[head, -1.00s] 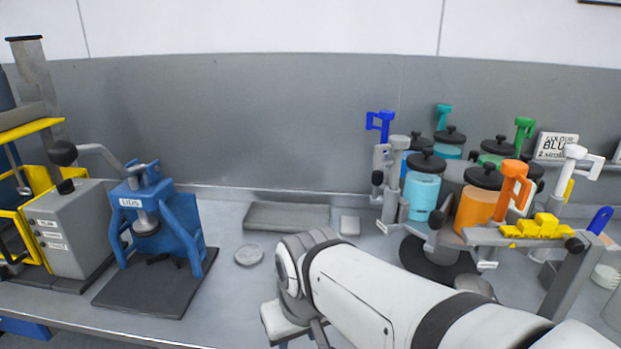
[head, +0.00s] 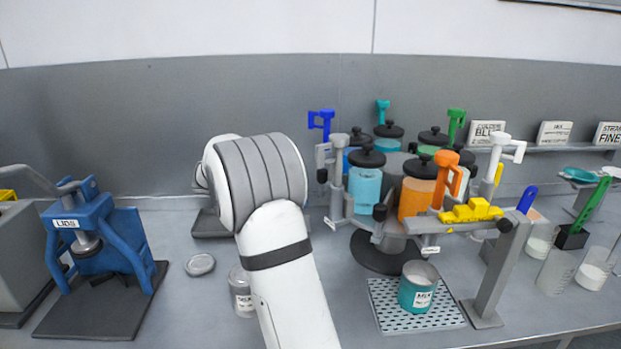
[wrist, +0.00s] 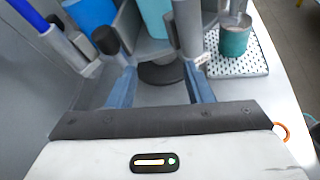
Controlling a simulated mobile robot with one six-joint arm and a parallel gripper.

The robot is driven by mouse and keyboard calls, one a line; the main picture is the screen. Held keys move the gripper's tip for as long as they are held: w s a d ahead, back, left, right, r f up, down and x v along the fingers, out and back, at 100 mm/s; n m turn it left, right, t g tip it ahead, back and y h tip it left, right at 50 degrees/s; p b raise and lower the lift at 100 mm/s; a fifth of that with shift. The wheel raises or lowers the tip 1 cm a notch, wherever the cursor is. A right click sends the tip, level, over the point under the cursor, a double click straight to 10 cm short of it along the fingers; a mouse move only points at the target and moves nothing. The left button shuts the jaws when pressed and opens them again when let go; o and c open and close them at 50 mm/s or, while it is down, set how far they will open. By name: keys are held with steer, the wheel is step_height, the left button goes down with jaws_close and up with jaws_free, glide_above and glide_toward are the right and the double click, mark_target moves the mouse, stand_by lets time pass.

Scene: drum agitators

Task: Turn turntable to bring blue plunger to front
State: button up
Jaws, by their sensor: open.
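The turntable carries several paint jars with black lids and coloured plungers around a grey column, on a dark round base (head: 385,254). The blue plunger (head: 321,122) is at the back left of it. The orange plunger (head: 447,172) is at the front right, and the light-blue jar (head: 365,180) faces front left. Teal (head: 382,110), green (head: 456,122) and white (head: 506,148) plungers stand around the rest. My gripper (wrist: 160,92) is open and empty in the wrist view, its fingers apart, with the turntable's dark base beyond them. My arm hides the gripper in the head view.
A teal tin (head: 418,287) stands on a perforated tray (head: 388,312) in front of the turntable. A yellow-topped stand (head: 487,290) is to its right.

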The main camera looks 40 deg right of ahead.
mark_target(321, 178)
steer(key=w+d+n+g+h, duration=0.2)
steer(key=w+d+h, duration=0.2)
steer(key=w, duration=0.2)
steer(key=x, duration=0.2)
steer(key=p+x, duration=0.1)
steer(key=x, duration=0.4)
steer(key=shift+w+d+f+p, duration=0.1)
steer(key=shift+d+f+p, duration=0.15)
steer(key=shift+f+p, duration=0.1)
steer(key=shift+c, duration=0.5)
jaws_close()
steer(key=shift+a, duration=0.1)
